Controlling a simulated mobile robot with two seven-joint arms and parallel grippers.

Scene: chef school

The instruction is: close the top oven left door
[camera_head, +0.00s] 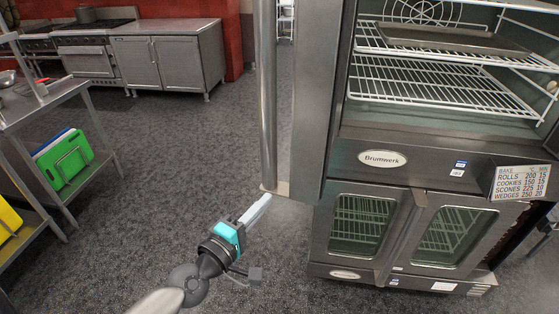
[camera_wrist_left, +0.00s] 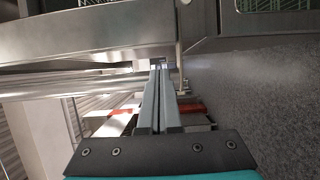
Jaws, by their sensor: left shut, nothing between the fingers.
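The top oven (camera_head: 425,150) stands at the right with its racks exposed. Its left door (camera_head: 307,110) is swung open and shows nearly edge-on, with a long vertical handle (camera_head: 267,100) on its left side. My left gripper (camera_head: 262,204) is shut and empty. My right gripper is not in view.
The lower oven (camera_head: 400,235) has its glass doors shut. A baking sign (camera_head: 520,182) hangs at the right. A metal rack table (camera_head: 60,100) with a green board (camera_head: 65,160) stands at the left. Grey carpet (camera_head: 170,150) between them is clear. Cabinets (camera_head: 170,60) line the back.

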